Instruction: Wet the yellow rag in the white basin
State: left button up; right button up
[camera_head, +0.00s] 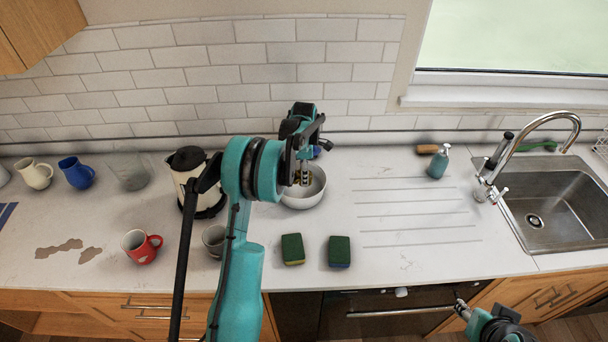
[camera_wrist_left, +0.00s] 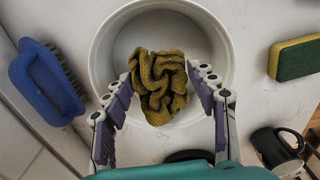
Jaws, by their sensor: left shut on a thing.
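The white basin (camera_head: 308,199) stands on the counter near the wall; its round rim also shows in the left wrist view (camera_wrist_left: 104,62). The yellow rag (camera_wrist_left: 158,84) is crumpled between the fingers of my left gripper (camera_wrist_left: 162,88), within the basin's outline. My left gripper is shut on it. In the head view the left gripper (camera_head: 304,178) points down into the basin and my arm hides part of it. Whether the rag touches the basin floor or any water is unclear. My right gripper (camera_head: 462,308) is low at the front, away from the basin; its jaw opening is unclear.
A kettle (camera_head: 190,181), a red mug (camera_head: 140,246) and another mug (camera_head: 214,239) stand left. A soap bottle (camera_head: 438,162) and sink (camera_head: 560,205) are right.

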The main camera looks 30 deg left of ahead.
pick_arm(q)
jog(key=shift+r+p, duration=1.2)
jog(key=shift+r, duration=1.25)
